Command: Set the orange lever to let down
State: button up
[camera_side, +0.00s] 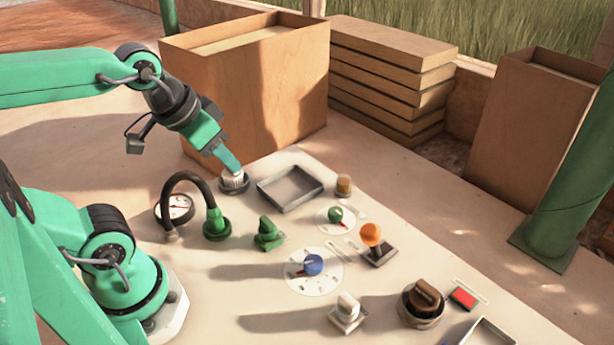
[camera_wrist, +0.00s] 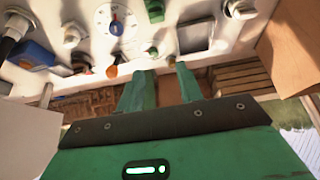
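The orange lever (camera_side: 370,234) has a round orange knob over a dark square base, right of the blue dial in the side view. Its knob leans slightly to the upper left of its base. In the wrist view the orange knob (camera_wrist: 112,71) shows left of my fingers. My gripper (camera_side: 238,170) is well to the left of the lever, close to a white-topped round fitting, and whether it touches that fitting I cannot tell. In the wrist view my gripper (camera_wrist: 163,68) has its two green fingers apart with nothing held between them.
A blue dial (camera_side: 313,265), a green dial (camera_side: 335,214) and a brown cylinder (camera_side: 344,186) surround the lever. A white switch (camera_side: 347,308) and brown knob (camera_side: 425,298) stand nearer the front. A shallow tray (camera_side: 262,192) lies beside my gripper. A tall wooden box (camera_side: 225,105) stands behind.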

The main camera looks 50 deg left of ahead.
jog(key=shift+w, duration=0.1)
grip_shut()
jog(key=w+d+f+n+g, duration=0.3)
jog(key=w+d+n, duration=0.3)
jog(key=n, duration=1.1)
jog(key=w+d+f+n+g, duration=0.3)
jog(key=w+d+n, duration=0.4)
jog(key=d+n, duration=0.5)
jog(key=n+g, duration=0.1)
jog(key=n, duration=0.3)
jog(key=shift+w+d+f+n+y, duration=0.15)
jog(key=shift+w+f+n+y, duration=0.1)
jog(key=shift+n+y, duration=0.15)
